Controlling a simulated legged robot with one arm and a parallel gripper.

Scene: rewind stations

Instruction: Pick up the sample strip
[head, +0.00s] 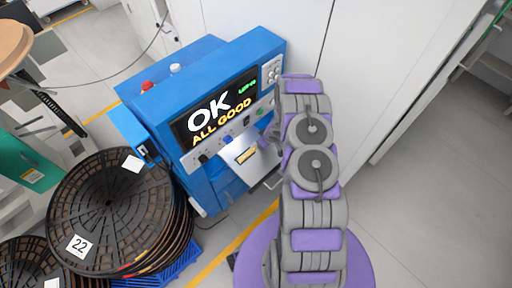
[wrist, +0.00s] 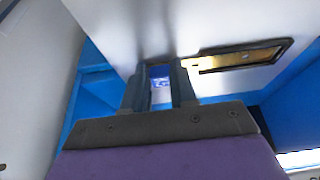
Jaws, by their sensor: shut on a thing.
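My gripper (wrist: 161,78) is at the front panel of the blue machine (head: 215,95). In the wrist view its two dark fingers are shut on a small blue and white piece, the sample strip (wrist: 160,76). Only a little of the strip shows between the fingers, and I cannot tell whether it is clear of the panel. A brass-edged slot (wrist: 245,56) is in the pale panel to the right of the fingers. In the head view my arm hides most of the gripper, and I cannot make out the strip there.
Several stacked dark reels (head: 105,200) stand on the left of the machine. White cabinets (head: 370,60) rise behind it. The grey floor (head: 440,190) on the right is clear.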

